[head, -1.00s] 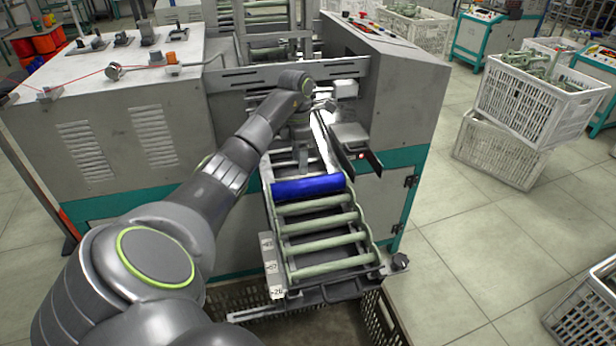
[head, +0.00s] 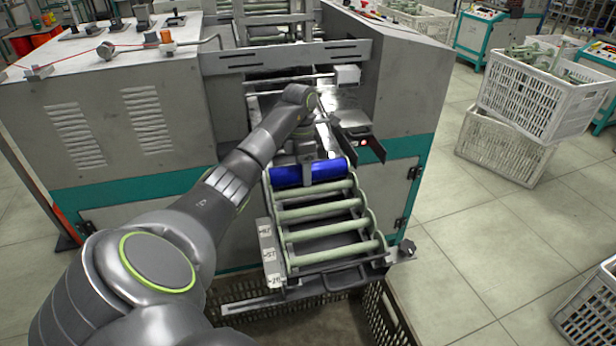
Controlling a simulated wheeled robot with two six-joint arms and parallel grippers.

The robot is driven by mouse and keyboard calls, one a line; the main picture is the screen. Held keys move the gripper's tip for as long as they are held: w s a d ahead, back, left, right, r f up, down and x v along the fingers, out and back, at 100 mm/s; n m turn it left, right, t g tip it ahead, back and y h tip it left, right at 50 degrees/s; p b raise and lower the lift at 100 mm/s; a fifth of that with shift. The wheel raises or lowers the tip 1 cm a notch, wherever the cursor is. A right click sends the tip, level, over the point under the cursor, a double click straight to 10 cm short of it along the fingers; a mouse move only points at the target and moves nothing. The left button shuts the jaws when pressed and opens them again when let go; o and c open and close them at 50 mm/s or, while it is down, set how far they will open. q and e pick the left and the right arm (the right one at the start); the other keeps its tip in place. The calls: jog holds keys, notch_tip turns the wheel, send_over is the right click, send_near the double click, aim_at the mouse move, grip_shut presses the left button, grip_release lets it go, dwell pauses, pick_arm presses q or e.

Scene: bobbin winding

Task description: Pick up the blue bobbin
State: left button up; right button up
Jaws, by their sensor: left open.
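The blue bobbin (head: 332,171) lies crosswise at the upper end of the sloping rack (head: 270,240) at the front of the machine. My left gripper (head: 307,167) points down over the middle of the bobbin. One grey finger shows in front of the bobbin's near side and hides a strip of it. The left gripper is open; its far finger is hidden, and I cannot tell whether the near one touches. My right gripper is not in view.
Several pale green rollers (head: 318,213) lie below the bobbin on the rack. A brown crate (head: 375,310) stands under the rack. The grey machine (head: 150,130) flanks the arm. White crates (head: 535,105) stand at right, with open floor between.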

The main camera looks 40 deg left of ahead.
pick_arm(q)
jog(key=shift+f, duration=0.3)
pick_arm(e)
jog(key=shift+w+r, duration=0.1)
pick_arm(q)
jog(key=shift+c, duration=0.2)
jog(key=c, duration=0.9)
jog(key=shift+o, duration=0.2)
jog(key=shift+r, duration=0.2)
